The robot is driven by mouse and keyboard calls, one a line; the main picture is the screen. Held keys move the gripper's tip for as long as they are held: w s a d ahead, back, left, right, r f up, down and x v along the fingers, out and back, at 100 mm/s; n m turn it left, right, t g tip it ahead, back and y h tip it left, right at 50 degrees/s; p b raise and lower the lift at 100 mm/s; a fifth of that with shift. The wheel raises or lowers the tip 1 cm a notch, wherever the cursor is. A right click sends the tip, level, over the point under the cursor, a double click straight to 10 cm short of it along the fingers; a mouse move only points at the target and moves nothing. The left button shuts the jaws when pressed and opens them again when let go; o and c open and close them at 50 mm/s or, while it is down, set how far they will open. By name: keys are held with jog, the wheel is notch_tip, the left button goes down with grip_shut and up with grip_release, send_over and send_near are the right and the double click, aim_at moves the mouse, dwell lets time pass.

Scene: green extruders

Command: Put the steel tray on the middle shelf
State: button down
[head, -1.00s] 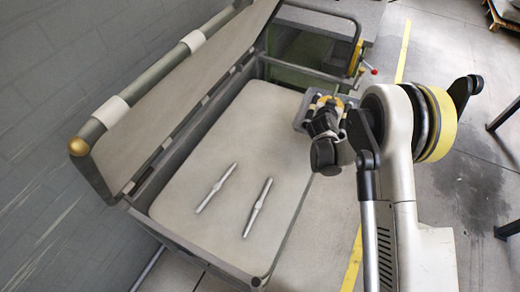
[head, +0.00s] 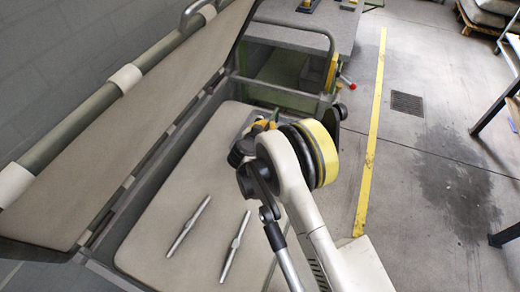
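My gripper (head: 263,124) is mostly hidden behind my own arm, over the far right part of a beige panel (head: 160,225). Only small dark and yellow parts of it show, so its fingers and anything between them cannot be made out. I cannot pick out the steel tray with certainty in this view. No middle shelf can be told apart either. The beige panel lies inside a grey frame, with a second long beige panel (head: 110,165) tilted up along its left side.
Two thin metal rods (head: 187,227) (head: 236,246) lie on the beige panel. A grey table (head: 310,25) stands behind, with a dark rail and a red-knobbed lever (head: 349,84) near it. The floor right of the yellow line (head: 370,150) is largely clear; dark racks stand at the far right.

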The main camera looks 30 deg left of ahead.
jog(key=s, duration=0.1)
jog(key=s+f, duration=0.1)
jog(key=s+f+b, duration=0.1)
jog(key=s, duration=0.1)
jog(key=shift+f, duration=0.25)
notch_tip(320, 180, down, 4)
jog(key=shift+f+b, duration=0.1)
jog(key=shift+b, duration=1.1)
jog(key=c, duration=1.6)
grip_release()
